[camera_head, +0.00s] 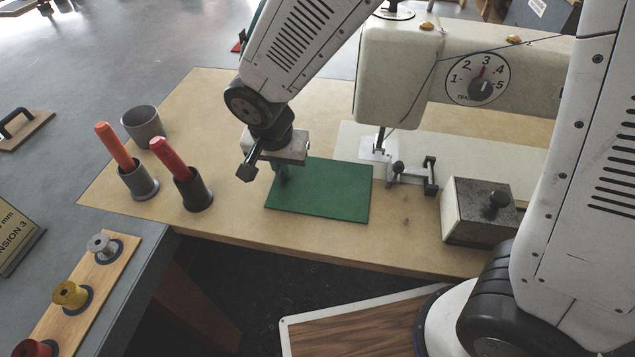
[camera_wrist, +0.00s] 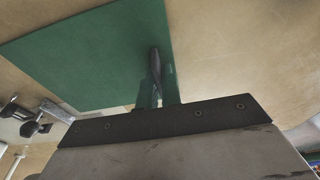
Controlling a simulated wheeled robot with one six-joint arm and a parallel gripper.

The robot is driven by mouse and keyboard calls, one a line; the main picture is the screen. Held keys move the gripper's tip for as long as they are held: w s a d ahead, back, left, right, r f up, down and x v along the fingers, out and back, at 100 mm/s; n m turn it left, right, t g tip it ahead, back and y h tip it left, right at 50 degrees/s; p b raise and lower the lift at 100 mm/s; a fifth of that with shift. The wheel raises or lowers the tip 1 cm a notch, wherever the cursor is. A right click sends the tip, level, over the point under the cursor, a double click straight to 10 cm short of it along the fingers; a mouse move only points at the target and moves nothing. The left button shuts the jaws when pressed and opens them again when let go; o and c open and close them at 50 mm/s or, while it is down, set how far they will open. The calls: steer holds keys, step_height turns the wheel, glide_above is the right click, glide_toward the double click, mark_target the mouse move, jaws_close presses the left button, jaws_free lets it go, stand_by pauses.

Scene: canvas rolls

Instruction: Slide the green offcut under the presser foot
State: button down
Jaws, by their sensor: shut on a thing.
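The green offcut (camera_head: 335,191) is a flat rectangle on the tan table, just in front of the sewing machine (camera_head: 400,70). Its far right corner is close to the presser foot (camera_head: 379,149); whether any of it is under the foot I cannot tell. My gripper (camera_head: 282,175) is at the offcut's left edge, shut on it, pointing down. In the wrist view the offcut (camera_wrist: 85,55) runs away from my fingers (camera_wrist: 157,92), and a dark upright piece stands between them at the edge. The fingertips are partly hidden by the gripper body in the head view.
A small metal guide (camera_head: 415,173) and a box with a black knob (camera_head: 478,210) stand right of the offcut. Two cups with red and orange handles (camera_head: 192,188) and an empty grey cup (camera_head: 142,124) stand left. Thread spools (camera_head: 70,295) sit on a wooden strip. The table's front edge is near.

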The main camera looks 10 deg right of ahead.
steer(key=shift+w+d, duration=0.1)
steer(key=shift+w+d, duration=0.75)
steer(key=shift+w, duration=0.05)
steer(key=shift+w+d, duration=0.8)
steer(key=shift+w, duration=0.15)
steer(key=shift+w+d, duration=0.1)
steer(key=shift+w+d, duration=0.75)
steer(key=shift+w, duration=0.05)
steer(key=shift+d, duration=0.15)
stand_by(0.9)
steer(key=c, duration=1.9)
jaws_free()
